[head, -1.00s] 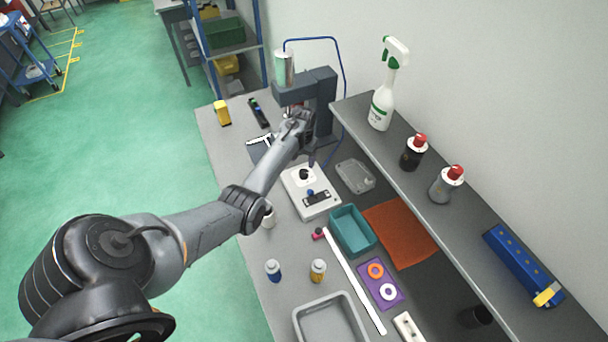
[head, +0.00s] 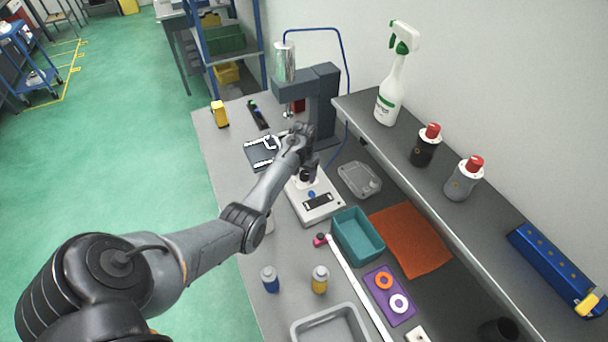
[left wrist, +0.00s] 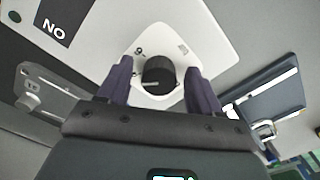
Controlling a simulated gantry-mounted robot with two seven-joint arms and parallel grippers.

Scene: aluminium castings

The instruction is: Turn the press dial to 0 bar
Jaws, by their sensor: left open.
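The black press dial (left wrist: 158,74) sits on a white plate on the light control box (head: 317,209). In the left wrist view its pale pointer line points left, and printed marks around it are too small to read surely. My left gripper (left wrist: 160,88) is open, with one dark finger on each side of the dial. I cannot tell whether the fingers touch it. In the head view the left gripper (head: 308,172) is over the box's far end and partly hides the dial. The press (head: 318,100) stands behind. My right gripper is in neither view.
A grey cast part (head: 360,180) lies right of the box and a teal bin (head: 357,234) stands in front. A dark tray (head: 257,153) lies beyond the gripper. The shelf (head: 440,190) with bottles runs along the right.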

